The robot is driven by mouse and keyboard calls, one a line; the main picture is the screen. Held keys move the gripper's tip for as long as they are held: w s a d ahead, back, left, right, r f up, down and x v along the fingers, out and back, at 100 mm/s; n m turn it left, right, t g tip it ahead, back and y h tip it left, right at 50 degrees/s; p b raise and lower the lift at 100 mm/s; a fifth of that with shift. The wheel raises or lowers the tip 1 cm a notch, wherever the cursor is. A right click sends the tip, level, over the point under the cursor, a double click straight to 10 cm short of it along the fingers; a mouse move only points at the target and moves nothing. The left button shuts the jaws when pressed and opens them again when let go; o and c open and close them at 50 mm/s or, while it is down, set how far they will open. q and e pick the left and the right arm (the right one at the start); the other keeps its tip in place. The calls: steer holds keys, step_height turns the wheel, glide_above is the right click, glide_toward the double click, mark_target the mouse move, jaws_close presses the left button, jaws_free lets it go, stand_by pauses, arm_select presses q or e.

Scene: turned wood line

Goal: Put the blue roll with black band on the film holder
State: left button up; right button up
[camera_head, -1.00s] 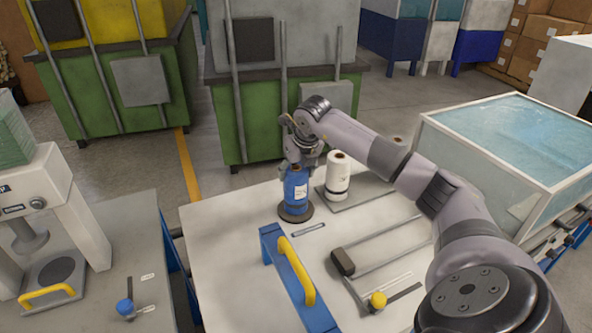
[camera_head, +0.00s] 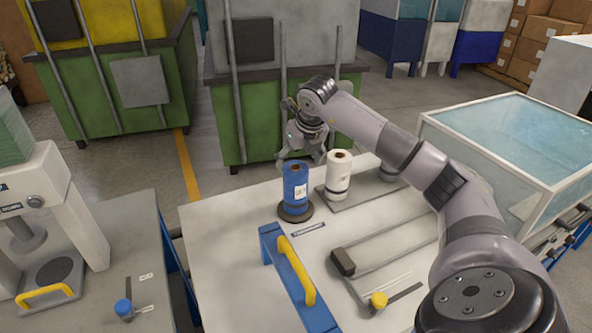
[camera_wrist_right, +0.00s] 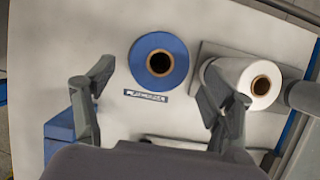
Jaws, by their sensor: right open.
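The blue roll with black band (camera_head: 295,187) stands upright on the round dark film holder (camera_head: 296,214) at the table's left rear. Its brown core shows on top, and a white label is on its side. The right wrist view shows the blue roll (camera_wrist_right: 158,61) from above. My right gripper (camera_head: 302,156) is open and empty, above and behind the roll, apart from it. In the right wrist view its two fingers (camera_wrist_right: 158,95) are wide apart, with the roll beyond them. My left gripper does not show.
A white roll (camera_head: 338,175) stands close to the right on a grey plate (camera_head: 365,195). A blue bar with a yellow handle (camera_head: 297,270) lies in front. A clear-topped bin (camera_head: 500,140) stands at right. The table's left front is bare.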

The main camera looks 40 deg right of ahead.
steer(key=d+v, duration=0.1)
steer(key=v, duration=0.6)
steer(key=shift+a+r+b, duration=0.2)
steer(key=shift+a+b, duration=0.1)
steer(key=shift+a, duration=0.25)
steer(key=shift+s+a+f, duration=0.1)
steer(key=shift+f, duration=0.05)
